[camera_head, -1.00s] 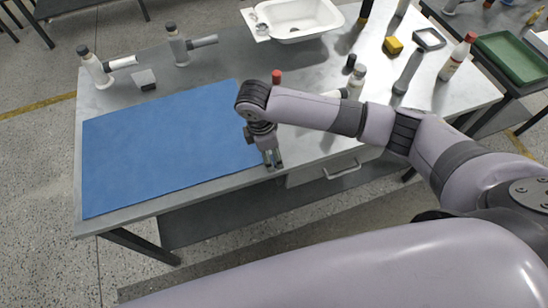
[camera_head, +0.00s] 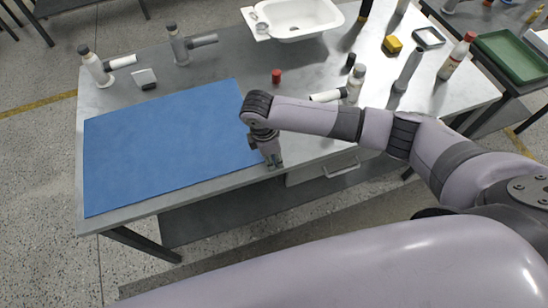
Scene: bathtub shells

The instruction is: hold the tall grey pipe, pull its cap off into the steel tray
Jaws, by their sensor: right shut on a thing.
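A grey upright pipe with a side branch and a darker top (camera_head: 178,45) stands at the back left of the table. Another tall grey piece (camera_head: 408,71) stands at the right; I cannot tell for sure which is the task's pipe, nor pick out its cap. A small grey rimmed tray (camera_head: 429,38), perhaps the steel one, lies at the back right. My right gripper (camera_head: 273,162) points down at the table's front edge, right of the blue mat, far from both pipes. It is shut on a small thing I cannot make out. My left gripper is out of view.
The blue mat (camera_head: 165,145) is bare. A green tray (camera_head: 515,57) lies on another table.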

